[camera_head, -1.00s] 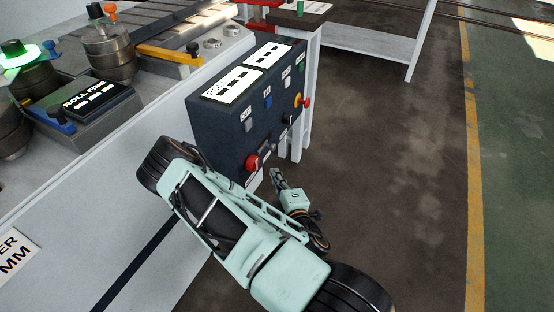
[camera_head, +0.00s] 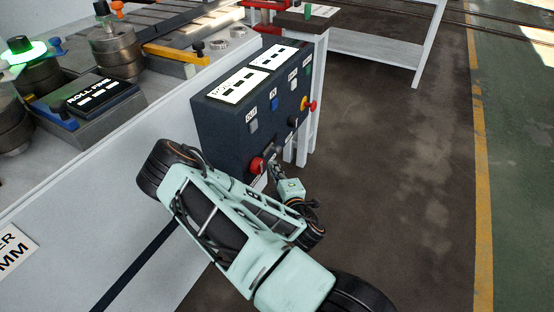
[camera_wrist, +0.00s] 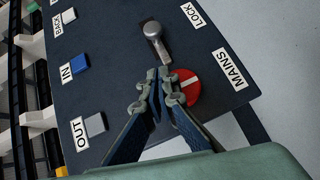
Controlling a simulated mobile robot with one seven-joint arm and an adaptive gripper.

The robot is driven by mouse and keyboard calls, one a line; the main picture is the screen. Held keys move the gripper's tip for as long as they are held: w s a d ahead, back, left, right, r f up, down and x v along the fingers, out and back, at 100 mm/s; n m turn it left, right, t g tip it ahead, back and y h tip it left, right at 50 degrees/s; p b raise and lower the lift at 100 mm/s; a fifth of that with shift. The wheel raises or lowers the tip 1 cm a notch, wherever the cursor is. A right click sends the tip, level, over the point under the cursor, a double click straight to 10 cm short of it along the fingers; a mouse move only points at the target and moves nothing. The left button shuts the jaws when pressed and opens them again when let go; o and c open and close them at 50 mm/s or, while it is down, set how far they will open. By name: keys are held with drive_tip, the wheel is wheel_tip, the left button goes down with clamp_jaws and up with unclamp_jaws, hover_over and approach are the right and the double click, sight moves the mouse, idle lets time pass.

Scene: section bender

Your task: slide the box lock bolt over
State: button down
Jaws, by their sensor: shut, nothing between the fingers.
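The lock bolt (camera_wrist: 153,30) is a grey metal knob on a short slide on the dark control box (camera_head: 207,124), beside the LOCK label (camera_wrist: 193,14) in the wrist view. My gripper (camera_wrist: 158,72) is shut and empty. Its fingertips appear just below the lower end of the bolt's slide in the wrist view. I cannot tell whether they touch it. In the head view, my gripper (camera_head: 274,158) is at the lower part of the box face, close to the red mains knob, and the bolt is hard to make out there.
The red mains knob (camera_wrist: 186,88) is right beside my fingers and partly behind them. The OUT button (camera_wrist: 95,124) and IN button (camera_wrist: 80,62) lie to the left. Red and yellow controls (camera_head: 305,104) sit farther along the box. The floor to the right is clear.

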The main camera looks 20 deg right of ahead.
sight(280, 148)
drive_tip(key=shift+w+d+f+b, duration=0.25)
drive_tip(key=shift+w+d, duration=0.3)
drive_tip(key=shift+w, duration=0.35)
drive_tip(key=shift+w+d+f+b, duration=0.25)
drive_tip(key=shift+w+d, duration=0.35)
drive_tip(key=shift+w, duration=0.35)
drive_tip(key=shift+w+d+f+b, duration=0.25)
drive_tip(key=shift+w+d, duration=0.3)
drive_tip(key=shift+w, duration=0.35)
drive_tip(key=shift+w+d+r, duration=0.15)
drive_tip(key=shift+w+d, duration=1)
drive_tip(key=shift+d, duration=0.3)
drive_tip(key=shift+a, duration=0.1)
